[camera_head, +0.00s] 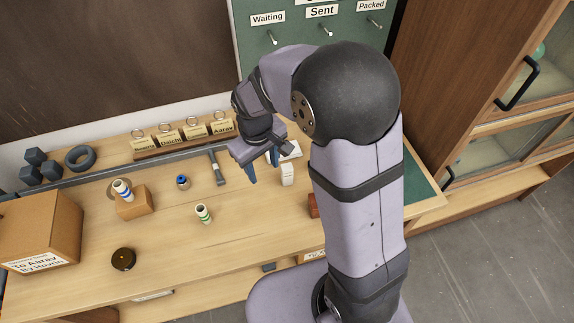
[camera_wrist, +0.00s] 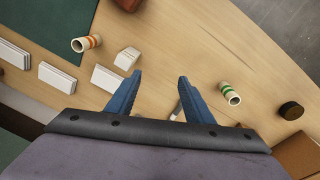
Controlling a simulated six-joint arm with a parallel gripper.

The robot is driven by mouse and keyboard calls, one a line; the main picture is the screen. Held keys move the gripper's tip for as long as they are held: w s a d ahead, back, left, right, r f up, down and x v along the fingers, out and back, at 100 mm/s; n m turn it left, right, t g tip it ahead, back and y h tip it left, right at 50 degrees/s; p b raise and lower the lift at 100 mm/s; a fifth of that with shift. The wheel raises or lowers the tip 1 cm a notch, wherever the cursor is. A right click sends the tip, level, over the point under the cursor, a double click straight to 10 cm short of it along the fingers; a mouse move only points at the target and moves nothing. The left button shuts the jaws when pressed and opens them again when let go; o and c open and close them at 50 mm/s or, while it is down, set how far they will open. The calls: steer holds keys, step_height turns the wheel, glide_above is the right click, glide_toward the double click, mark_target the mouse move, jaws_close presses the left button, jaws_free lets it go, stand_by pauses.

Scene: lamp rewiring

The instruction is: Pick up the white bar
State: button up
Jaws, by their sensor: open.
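Several white bar-shaped pieces lie to the left of my gripper in the wrist view. The nearest white bar (camera_wrist: 107,80) lies just left of the left finger. Another white bar (camera_wrist: 57,77) and one at the left edge (camera_wrist: 13,55) lie farther off. A shorter white block (camera_wrist: 127,61) lies beyond the nearest bar; in the head view a white block (camera_head: 287,174) stands right of my gripper. My gripper (camera_head: 264,170) points down above the table, open and empty. Its two blue fingers (camera_wrist: 160,76) are apart. My arm hides part of the table's right side.
A green-banded tube (camera_head: 203,214), a blue-topped piece (camera_head: 183,181) and a grey tool (camera_head: 217,168) lie left of my gripper. An orange-banded tube (camera_wrist: 86,43) lies by the green mat (camera_wrist: 40,30). A cardboard box (camera_head: 40,230) stands far left. The front middle is mostly clear.

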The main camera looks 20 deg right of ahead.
mark_target(282, 173)
steer(key=f+n+h, duration=0.2)
steer(key=f+n, duration=0.1)
steer(key=w+f+n+h+b, duration=0.1)
steer(key=f+n+h, duration=0.2)
steer(key=n, duration=0.1)
steer(key=w+d+f+n+h, duration=0.1)
steer(key=f+n+h, duration=0.2)
steer(key=n, duration=0.1)
steer(key=shift+g, duration=0.3)
steer(key=d+n+h+b, duration=0.1)
steer(key=n, duration=0.1)
steer(key=w+d+f+n+t+h+b, duration=0.1)
steer(key=h, duration=0.1)
steer(key=shift+w+d+f+n, duration=0.1)
steer(key=shift+w+d+n, duration=0.1)
steer(key=shift+n, duration=0.2)
steer(key=shift+d+n+t+h, duration=0.5)
steer(key=shift+d, duration=0.2)
steer(key=shift+p+x, duration=0.8)
steer(key=shift+x, duration=0.65)
steer(key=shift+p+x, duration=1.15)
steer(key=shift+x, duration=1)
steer(key=shift+a+f, duration=0.15)
steer(key=shift+f, duration=0.05)
jaws_close()
